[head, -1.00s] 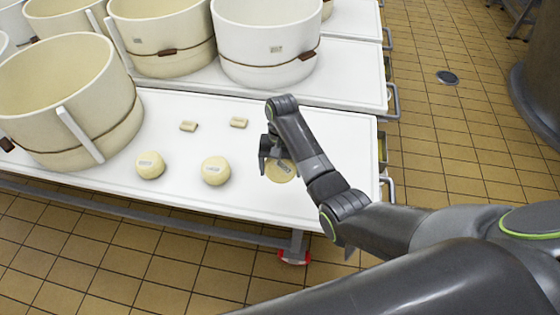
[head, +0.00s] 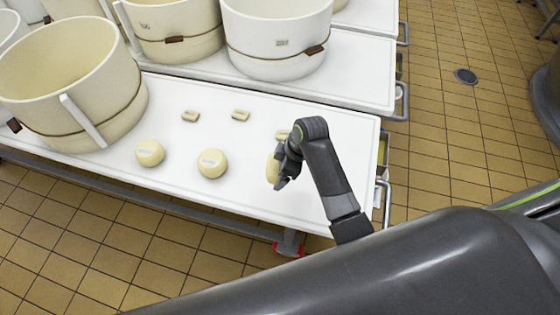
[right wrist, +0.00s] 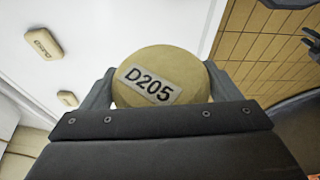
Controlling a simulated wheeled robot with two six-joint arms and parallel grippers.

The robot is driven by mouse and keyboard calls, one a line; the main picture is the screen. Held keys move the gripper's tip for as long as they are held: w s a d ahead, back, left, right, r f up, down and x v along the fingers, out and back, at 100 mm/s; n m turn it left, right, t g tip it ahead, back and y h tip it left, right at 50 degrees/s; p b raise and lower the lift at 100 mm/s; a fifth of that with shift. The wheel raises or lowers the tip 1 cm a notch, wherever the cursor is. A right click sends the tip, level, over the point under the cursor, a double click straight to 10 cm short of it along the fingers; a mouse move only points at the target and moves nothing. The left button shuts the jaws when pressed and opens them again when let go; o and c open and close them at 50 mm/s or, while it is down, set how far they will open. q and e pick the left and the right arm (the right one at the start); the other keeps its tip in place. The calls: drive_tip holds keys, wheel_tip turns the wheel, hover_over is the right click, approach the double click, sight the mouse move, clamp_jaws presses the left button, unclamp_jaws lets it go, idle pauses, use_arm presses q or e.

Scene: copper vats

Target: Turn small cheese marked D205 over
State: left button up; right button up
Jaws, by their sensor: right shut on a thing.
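The small cheese marked D205 (right wrist: 160,62) is a pale yellow disc with a grey label. It is held between the two fingers of my right gripper (right wrist: 158,80), and its label faces the wrist camera. In the head view the cheese (head: 272,169) stands tilted on edge at the gripper (head: 282,172), over the right part of the white table (head: 240,205). Whether it touches the table I cannot tell. Its label is not visible in the head view. My left gripper is out of view.
Two other round labelled cheeses (head: 150,153) (head: 212,163) lie to the left. Small blocks (head: 190,116) (head: 240,115) lie behind them, and another (head: 283,134) is partly behind my gripper. Large tubs (head: 70,80) stand at the left and back. Table between cheeses and gripper is clear.

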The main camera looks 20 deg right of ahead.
drive_tip(key=shift+s+d+r+n+g+y, duration=0.1)
drive_tip(key=shift+d+n+g+y, duration=0.1)
drive_tip(key=shift+n, duration=0.3)
drive_tip(key=shift+s+d+r+n+g+y, duration=0.1)
drive_tip(key=shift+n+y, duration=0.1)
drive_tip(key=shift+n, duration=0.3)
drive_tip(key=shift+f+n, duration=0.1)
drive_tip(key=shift+n, duration=0.3)
drive_tip(key=shift+a+f+b, duration=0.1)
drive_tip(key=shift+f+b, duration=0.4)
drive_tip(key=shift+b, duration=0.05)
wheel_tip(320, 180, down, 3)
drive_tip(key=b, duration=0.3)
drive_tip(key=shift+f+b, duration=0.1)
drive_tip(key=shift+b, duration=0.3)
wheel_tip(320, 180, down, 3)
drive_tip(key=b, duration=0.3)
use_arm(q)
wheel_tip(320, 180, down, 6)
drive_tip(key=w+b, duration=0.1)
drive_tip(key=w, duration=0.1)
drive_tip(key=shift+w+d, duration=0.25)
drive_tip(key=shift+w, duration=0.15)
use_arm(e)
drive_tip(key=shift+f, duration=0.1)
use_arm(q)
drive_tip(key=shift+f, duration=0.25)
use_arm(e)
drive_tip(key=shift+f, duration=0.7)
